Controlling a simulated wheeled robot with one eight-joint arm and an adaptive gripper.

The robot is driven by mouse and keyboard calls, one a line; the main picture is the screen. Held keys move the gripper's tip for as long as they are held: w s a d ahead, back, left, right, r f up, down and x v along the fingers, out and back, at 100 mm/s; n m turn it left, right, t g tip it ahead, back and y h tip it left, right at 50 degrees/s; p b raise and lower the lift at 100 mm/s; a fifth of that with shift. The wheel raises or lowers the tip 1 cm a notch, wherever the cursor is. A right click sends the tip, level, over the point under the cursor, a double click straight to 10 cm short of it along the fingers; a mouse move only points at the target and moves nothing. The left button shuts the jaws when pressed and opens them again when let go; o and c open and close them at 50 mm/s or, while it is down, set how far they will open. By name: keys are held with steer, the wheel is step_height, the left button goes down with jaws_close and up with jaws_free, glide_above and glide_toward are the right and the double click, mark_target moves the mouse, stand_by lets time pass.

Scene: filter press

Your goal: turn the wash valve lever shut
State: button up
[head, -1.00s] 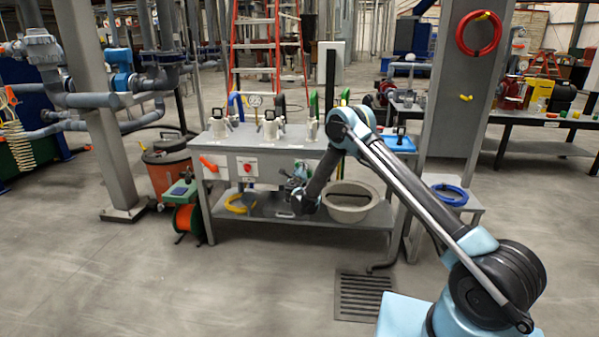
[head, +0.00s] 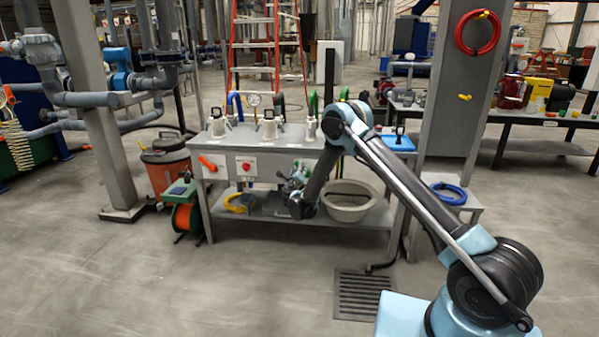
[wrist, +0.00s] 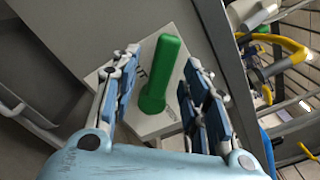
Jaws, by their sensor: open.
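A green lever (wrist: 163,75) stands out from a white label plate (wrist: 178,42) in the wrist view. Only a few letters of the label show, so I cannot read which valve it names. My gripper (wrist: 160,88) is open, with one blue-grey finger on each side of the lever. I see gaps beside the lever and cannot tell whether either finger touches it. In the head view my gripper (head: 292,180) is small, at the front of the grey bench (head: 226,168). The green lever cannot be made out there.
An orange-red handle (head: 207,163) and a red knob (head: 246,167) sit on the bench front, left of my gripper. A pale basin (head: 350,207) stands on the lower shelf. White-capped fittings (head: 269,126) stand on top. The floor in front is mostly clear.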

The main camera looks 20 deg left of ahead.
steer(key=v, duration=0.8)
steer(key=shift+s+d, duration=0.15)
steer(key=shift+s, duration=0.2)
